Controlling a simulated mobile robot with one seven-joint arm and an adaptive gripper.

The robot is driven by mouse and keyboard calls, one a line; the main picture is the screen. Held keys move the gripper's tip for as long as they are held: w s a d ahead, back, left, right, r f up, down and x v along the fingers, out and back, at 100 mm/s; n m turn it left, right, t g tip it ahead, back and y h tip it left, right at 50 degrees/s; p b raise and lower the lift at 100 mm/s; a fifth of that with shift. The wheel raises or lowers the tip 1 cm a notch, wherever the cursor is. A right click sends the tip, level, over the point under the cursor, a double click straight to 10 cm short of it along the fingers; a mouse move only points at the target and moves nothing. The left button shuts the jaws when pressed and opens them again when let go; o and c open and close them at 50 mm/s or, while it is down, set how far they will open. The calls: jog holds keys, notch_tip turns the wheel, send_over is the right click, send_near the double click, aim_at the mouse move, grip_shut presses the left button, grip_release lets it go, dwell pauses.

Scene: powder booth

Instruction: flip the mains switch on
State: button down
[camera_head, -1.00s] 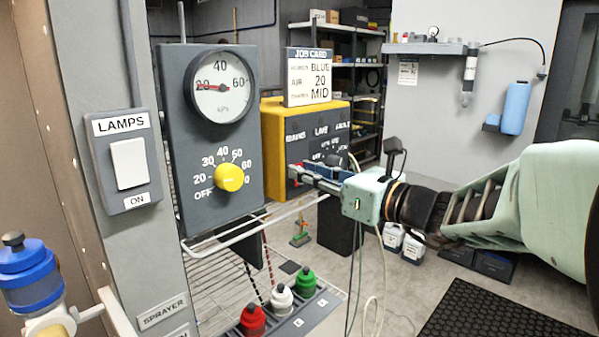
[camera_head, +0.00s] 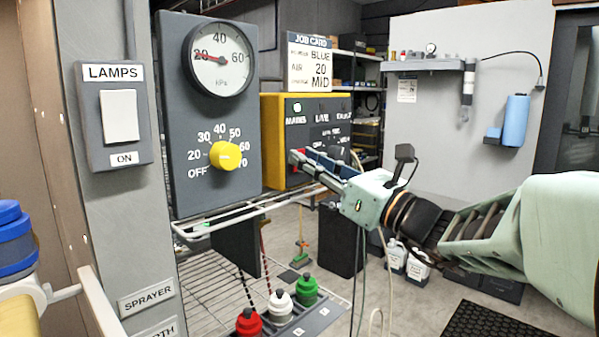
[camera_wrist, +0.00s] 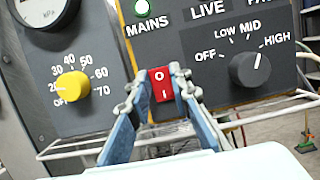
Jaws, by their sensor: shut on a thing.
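The mains switch (camera_wrist: 160,84) is a small red rocker marked O above and I below, on the dark face of the yellow control box (camera_head: 274,155). In the wrist view it sits between the two fingertips of my gripper (camera_wrist: 162,92), one on each side. The fingers are closed in on it. A pale green lamp (camera_wrist: 142,7) above the word MAINS looks lit.
A black LOW/MID/HIGH knob (camera_wrist: 257,69) is close right of the switch. The yellow air knob (camera_head: 225,155) and gauge (camera_head: 220,57) are on a grey panel to the left. A white wire rail (camera_head: 250,215) runs below. The lamps switch (camera_head: 120,116) is further left.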

jog(key=c, duration=1.8)
grip_release()
jog(key=shift+o, duration=0.2)
jog(key=shift+r+p, duration=0.2)
jog(key=shift+p, duration=0.35)
jog(key=g+h+p, duration=0.1)
jog(key=p, duration=0.3)
jog(key=shift+w+r, duration=0.1)
jog(key=shift+r, duration=0.25)
jog(key=g+h+p, duration=0.1)
jog(key=p, duration=0.4)
jog(key=shift+r, duration=0.15)
